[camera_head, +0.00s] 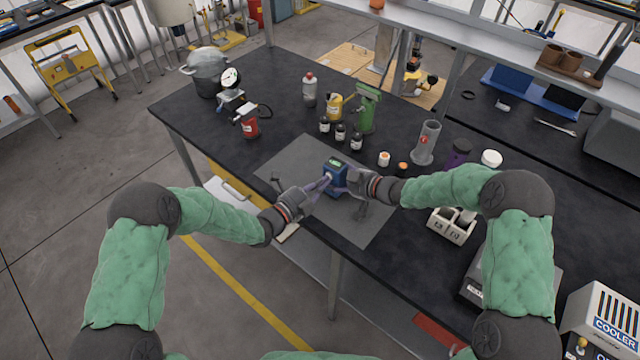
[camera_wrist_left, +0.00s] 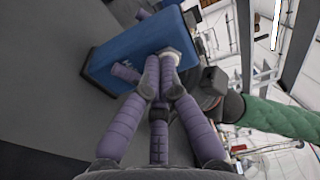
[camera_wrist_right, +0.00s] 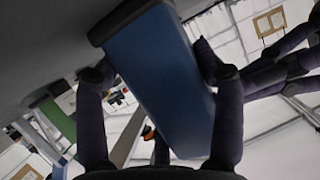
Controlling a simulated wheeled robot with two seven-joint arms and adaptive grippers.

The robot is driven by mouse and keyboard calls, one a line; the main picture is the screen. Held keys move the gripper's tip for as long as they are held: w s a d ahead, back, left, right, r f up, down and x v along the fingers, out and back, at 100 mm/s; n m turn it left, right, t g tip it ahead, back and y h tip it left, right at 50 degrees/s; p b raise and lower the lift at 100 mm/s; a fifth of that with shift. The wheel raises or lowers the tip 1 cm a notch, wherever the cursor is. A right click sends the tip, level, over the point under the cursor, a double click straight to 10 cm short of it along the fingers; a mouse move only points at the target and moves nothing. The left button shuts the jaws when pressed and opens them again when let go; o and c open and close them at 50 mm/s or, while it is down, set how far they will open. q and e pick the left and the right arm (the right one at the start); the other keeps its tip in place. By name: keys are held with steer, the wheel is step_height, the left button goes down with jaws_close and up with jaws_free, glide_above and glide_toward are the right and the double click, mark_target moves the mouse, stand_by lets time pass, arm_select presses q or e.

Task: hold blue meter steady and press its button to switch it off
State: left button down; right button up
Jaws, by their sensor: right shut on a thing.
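The blue meter (camera_head: 335,176) stands upright on the grey mat in the head view, with a green patch on its top. My right gripper (camera_head: 349,184) is shut on it from the right; in the right wrist view the meter (camera_wrist_right: 160,75) lies between the fingers. My left gripper (camera_head: 323,183) is at the meter's left side. In the left wrist view its purple fingers (camera_wrist_left: 160,78) are together, at a pale round button (camera_wrist_left: 172,54) on the meter's face. The fingertips partly hide the button, so I cannot tell whether it is pressed in.
The grey mat (camera_head: 290,160) has free room left of the meter. Small dark bottles (camera_head: 340,134), a green stand (camera_head: 367,108) and an orange-and-white jar (camera_head: 384,159) stand behind. A white holder (camera_head: 452,225) is to the right. The table's front edge runs below the left gripper.

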arm_select(q)
steer(key=v, duration=1.4)
arm_select(e)
steer(key=shift+s+a+f, duration=0.1)
steer(key=shift+s+a, duration=0.2)
stand_by(0.6)
steer(key=o, duration=1.4)
steer(key=shift+w, duration=0.1)
steer(key=shift+o, duration=0.2)
steer(key=shift+d, duration=0.1)
